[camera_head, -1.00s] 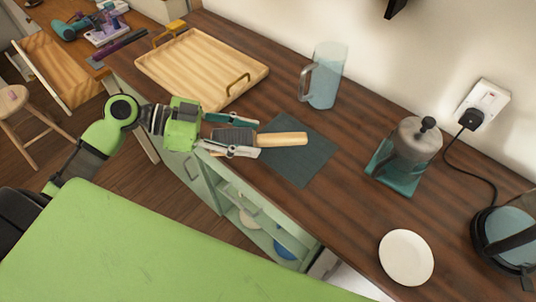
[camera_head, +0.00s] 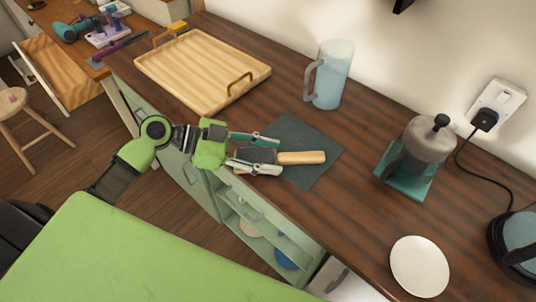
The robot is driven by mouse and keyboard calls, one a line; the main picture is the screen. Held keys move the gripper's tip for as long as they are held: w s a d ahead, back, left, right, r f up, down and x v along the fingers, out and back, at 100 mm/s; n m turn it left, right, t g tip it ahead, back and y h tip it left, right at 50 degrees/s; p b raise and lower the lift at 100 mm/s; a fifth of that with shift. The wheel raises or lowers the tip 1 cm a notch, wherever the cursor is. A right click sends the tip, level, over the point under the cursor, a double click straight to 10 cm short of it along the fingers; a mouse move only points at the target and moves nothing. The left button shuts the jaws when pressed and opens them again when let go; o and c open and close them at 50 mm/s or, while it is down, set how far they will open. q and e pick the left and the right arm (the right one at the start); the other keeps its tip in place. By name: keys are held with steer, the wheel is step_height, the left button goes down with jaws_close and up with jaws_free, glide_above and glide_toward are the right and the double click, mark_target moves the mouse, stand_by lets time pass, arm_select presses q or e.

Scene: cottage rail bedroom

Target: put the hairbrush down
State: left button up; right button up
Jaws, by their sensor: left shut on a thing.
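My left gripper (camera_head: 256,153) is shut on the hairbrush (camera_head: 300,158), around its dark bristled head. The brush's pale wooden handle points right, over the dark teal mat (camera_head: 312,136). The mat lies flat on the brown wooden counter (camera_head: 367,115). I cannot tell whether the brush touches the mat or hangs just above it. My right gripper is out of view.
A wooden tray (camera_head: 187,68) with metal handles is behind on the left. A glass jug (camera_head: 329,77), a French press (camera_head: 416,155), a white plate (camera_head: 419,266) and a kettle (camera_head: 518,238) stand along the counter. Bare counter lies between mat and plate.

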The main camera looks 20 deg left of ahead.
arm_select(q)
steer(key=shift+f, duration=0.2)
steer(key=o, duration=1.2)
steer(key=shift+r, duration=0.1)
